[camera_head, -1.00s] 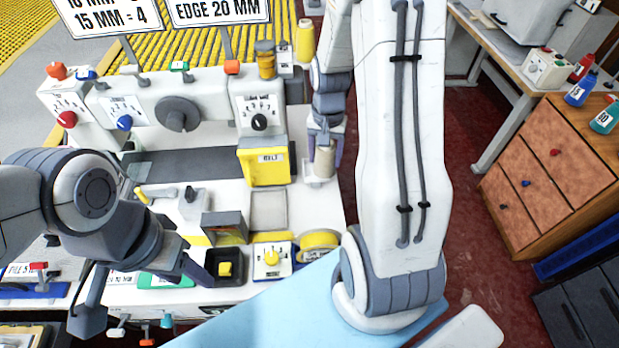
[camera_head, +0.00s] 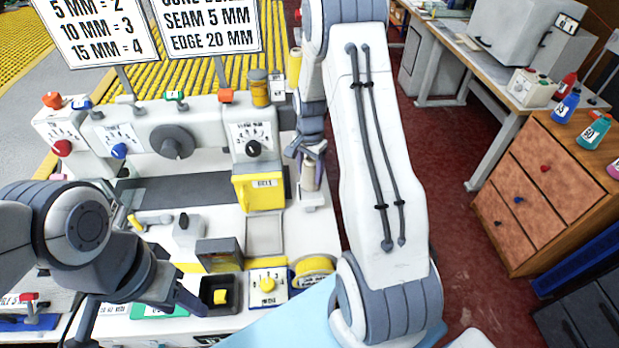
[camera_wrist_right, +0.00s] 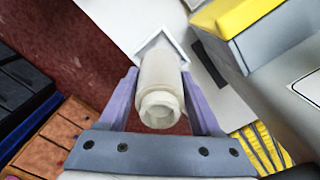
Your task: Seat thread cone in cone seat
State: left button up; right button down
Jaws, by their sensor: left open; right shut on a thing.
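The thread cone (camera_head: 308,178) is pale beige and stands about upright at the right edge of the white machine table. My right gripper (camera_head: 312,152) is shut on it from above. In the right wrist view the cone (camera_wrist_right: 160,75) sits between the two purple fingers, its hollow end towards the camera. The cone seat (camera_head: 315,200) is a pale square at the cone's lower end; its raised rim (camera_wrist_right: 174,41) shows behind the cone in the wrist view. Whether the cone's base touches the seat is hidden. My left gripper (camera_head: 188,302) is open and empty, beside a black tray.
The black tray (camera_head: 207,307) holds a yellow block. A yellow bin (camera_head: 260,190) stands just left of the cone, and a yellow cone (camera_head: 295,66) behind. Red floor is open to the right.

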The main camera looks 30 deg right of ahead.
aim_at(310, 181)
notch_tip(310, 181, down, 3)
jog(key=shift+f+p, duration=0.2)
jog(key=shift+p, duration=0.4)
jog(key=shift+f, duration=0.25)
jog(key=shift+f, duration=0.2)
jog(key=shift+c, duration=0.4)
grip_release()
